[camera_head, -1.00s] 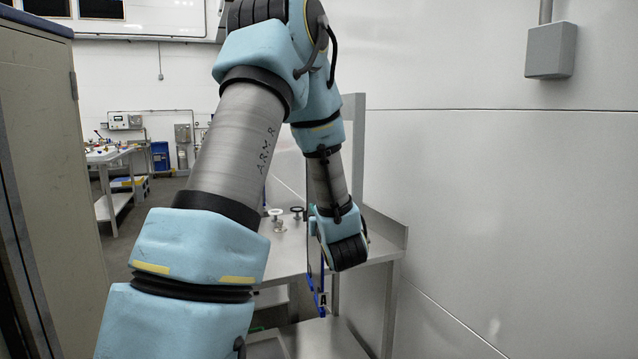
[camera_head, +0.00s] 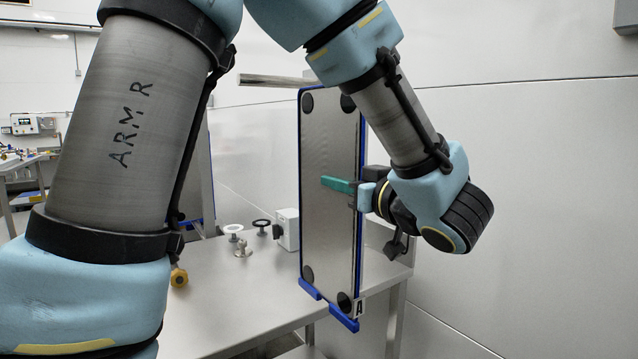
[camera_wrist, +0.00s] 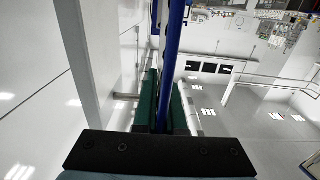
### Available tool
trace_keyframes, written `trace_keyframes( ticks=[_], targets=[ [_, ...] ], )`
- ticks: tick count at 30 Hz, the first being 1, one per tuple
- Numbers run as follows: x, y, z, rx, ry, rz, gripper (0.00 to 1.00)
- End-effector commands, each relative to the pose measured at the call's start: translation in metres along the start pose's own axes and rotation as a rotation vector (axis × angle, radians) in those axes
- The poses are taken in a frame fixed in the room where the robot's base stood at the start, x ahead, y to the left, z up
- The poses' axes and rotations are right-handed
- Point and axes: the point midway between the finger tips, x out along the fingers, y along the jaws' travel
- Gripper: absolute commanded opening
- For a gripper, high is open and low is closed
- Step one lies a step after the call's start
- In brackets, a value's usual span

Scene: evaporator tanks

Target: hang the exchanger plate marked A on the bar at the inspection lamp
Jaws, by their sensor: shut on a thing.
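The exchanger plate marked A (camera_head: 325,230) is a tall grey metal sheet with a blue rim, dark round ports at its corners and an "A" tag at its lower right. It hangs upright in my gripper (camera_head: 340,184), whose green fingers are shut on its right edge. In the wrist view the blue edge of the plate (camera_wrist: 173,50) runs between the green fingers (camera_wrist: 164,105). A grey metal bar (camera_head: 262,80) juts out near the plate's top left. I cannot tell whether plate and bar touch. I cannot make out the lamp for sure.
A steel table (camera_head: 235,290) stands below and behind the plate. It carries small fittings (camera_head: 242,247) and a light box (camera_head: 287,228). Another blue-edged panel (camera_head: 197,185) shows behind my arm. A bare white wall (camera_head: 540,190) closes the right side.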

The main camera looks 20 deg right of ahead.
Motion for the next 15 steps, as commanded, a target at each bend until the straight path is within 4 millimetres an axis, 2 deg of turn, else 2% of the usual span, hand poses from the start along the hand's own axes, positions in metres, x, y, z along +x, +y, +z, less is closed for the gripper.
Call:
trace_keyframes(
  ticks=[15],
  targets=[
    [-0.0055, 0.0000, -0.0015, -0.002, 0.001, 0.001, 0.00]
  ],
)
